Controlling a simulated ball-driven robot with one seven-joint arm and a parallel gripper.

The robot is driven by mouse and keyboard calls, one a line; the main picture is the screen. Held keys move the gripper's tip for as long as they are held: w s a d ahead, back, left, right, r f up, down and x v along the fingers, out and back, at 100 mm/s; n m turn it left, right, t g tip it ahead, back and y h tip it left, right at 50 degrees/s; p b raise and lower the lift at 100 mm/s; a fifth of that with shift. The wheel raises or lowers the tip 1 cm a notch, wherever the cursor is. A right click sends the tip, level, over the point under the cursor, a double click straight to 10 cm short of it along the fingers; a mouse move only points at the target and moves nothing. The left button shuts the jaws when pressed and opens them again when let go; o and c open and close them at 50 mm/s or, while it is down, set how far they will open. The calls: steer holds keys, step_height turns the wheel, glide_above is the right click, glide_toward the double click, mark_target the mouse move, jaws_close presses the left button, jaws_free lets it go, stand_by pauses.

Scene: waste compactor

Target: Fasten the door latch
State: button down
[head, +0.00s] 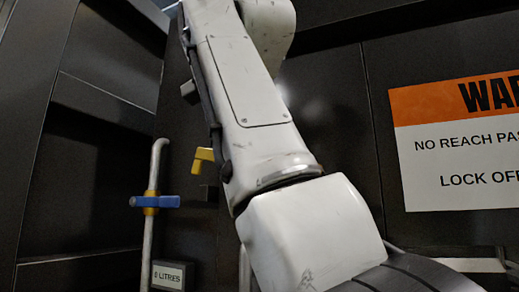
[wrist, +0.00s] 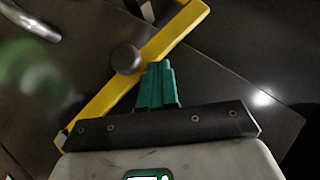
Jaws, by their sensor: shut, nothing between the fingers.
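The yellow door latch bar (wrist: 100,97) lies diagonally across the dark door in the wrist view, from lower left to upper right. A round dark pivot knob (wrist: 126,60) sits on it. A yellow piece, apparently part of the latch, shows left of my arm in the head view (head: 203,156). My gripper (wrist: 155,72) has green fingertips held together, with nothing between them. The fingertips are just right of the knob, at the lower right edge of the bar in the picture; I cannot tell whether they touch it. My gripper is hidden in the head view.
A grey pipe (head: 149,240) with a blue valve handle (head: 155,201) stands left of the latch. A small label (head: 168,275) is near its foot. A warning sign (head: 455,140) is on the right panel. A blurred green shape (wrist: 28,70) is at the wrist view's left.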

steer(key=shift+w+a+f, duration=0.15)
steer(key=shift+a+f, duration=0.15)
steer(key=shift+f, duration=0.4)
steer(key=shift+w+a+f, duration=0.15)
steer(key=shift+a+f, duration=0.1)
steer(key=shift+f, duration=0.45)
